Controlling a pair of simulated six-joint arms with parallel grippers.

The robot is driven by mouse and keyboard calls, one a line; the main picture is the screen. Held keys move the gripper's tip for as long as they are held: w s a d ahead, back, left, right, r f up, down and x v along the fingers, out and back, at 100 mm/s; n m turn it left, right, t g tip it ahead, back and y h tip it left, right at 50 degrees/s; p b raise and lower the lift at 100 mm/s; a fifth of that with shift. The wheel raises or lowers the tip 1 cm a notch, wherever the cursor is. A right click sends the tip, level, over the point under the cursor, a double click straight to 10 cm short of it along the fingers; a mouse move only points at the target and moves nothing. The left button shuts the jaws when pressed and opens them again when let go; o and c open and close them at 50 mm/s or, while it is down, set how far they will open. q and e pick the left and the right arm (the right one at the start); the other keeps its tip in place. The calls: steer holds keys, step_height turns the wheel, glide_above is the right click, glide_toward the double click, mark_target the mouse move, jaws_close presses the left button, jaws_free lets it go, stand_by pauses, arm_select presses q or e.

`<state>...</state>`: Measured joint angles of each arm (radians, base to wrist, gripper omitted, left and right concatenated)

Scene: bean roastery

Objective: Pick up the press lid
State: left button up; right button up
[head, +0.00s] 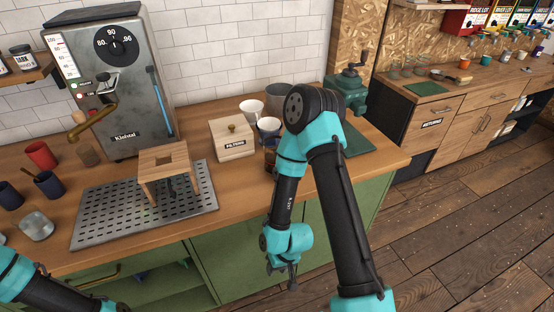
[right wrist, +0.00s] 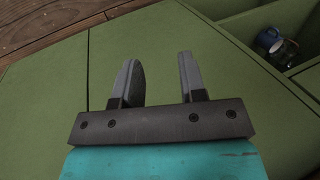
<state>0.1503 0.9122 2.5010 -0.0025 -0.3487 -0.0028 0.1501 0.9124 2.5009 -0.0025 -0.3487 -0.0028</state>
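I cannot make out the press lid for certain in either view. A brown and dark object (head: 271,143) stands on the counter partly behind my right arm; I cannot tell what it is. My right gripper (head: 287,274) hangs low in front of the green cabinet, below the counter edge. In the right wrist view its two fingers (right wrist: 157,72) are apart with nothing between them, facing the green cabinet front (right wrist: 50,100).
A wooden filter box (head: 232,142) with a knob, paper cups (head: 252,109) and a green grinder (head: 347,90) stand on the counter. A wooden stand (head: 160,158) sits on the perforated drip tray (head: 95,232). Below is an open shelf compartment (head: 160,285).

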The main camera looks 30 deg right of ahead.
steer(key=o, duration=0.5)
